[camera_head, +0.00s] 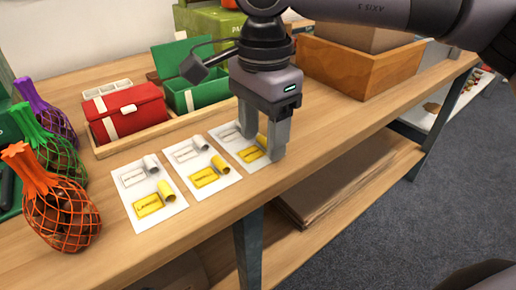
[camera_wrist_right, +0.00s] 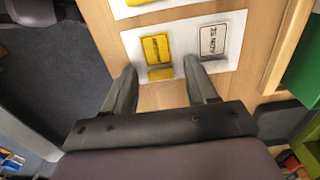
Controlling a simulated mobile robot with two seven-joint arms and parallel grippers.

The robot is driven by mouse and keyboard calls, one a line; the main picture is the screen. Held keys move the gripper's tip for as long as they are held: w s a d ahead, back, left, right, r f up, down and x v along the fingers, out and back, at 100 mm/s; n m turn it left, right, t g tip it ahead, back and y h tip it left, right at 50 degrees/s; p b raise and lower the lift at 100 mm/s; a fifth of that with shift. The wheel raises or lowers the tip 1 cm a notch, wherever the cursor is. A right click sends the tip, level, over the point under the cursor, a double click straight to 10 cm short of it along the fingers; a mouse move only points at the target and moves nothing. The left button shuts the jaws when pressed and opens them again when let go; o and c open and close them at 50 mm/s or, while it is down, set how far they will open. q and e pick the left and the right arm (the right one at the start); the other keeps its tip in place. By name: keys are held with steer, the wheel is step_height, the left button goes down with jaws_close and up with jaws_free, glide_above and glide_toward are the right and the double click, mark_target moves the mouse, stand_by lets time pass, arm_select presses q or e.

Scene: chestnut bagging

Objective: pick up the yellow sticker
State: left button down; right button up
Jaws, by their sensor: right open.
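Three white cards lie in a row on the wooden table, each with a yellow sticker and a white sticker, both with a curled piece beside the flat part. My right gripper (camera_head: 263,147) is open over the rightmost card (camera_head: 226,131), fingers pointing down. That card's yellow sticker (camera_head: 250,153) is partly hidden by the fingers. In the right wrist view the flat yellow sticker (camera_wrist_right: 156,48) lies ahead of the open gripper (camera_wrist_right: 160,68), and its yellow curl (camera_wrist_right: 161,74) shows between the fingertips. The white sticker (camera_wrist_right: 213,40) is to the right. My left gripper is not seen.
Behind the cards a wooden tray (camera_head: 118,148) holds a red box (camera_head: 126,112) and a green box (camera_head: 192,92). Netted chestnut bags (camera_head: 62,212) stand at the left. A wooden crate (camera_head: 350,68) is at the back right. The table's front edge is close to the cards.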

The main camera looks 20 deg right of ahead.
jaws_close()
steer(key=shift+r, duration=0.15)
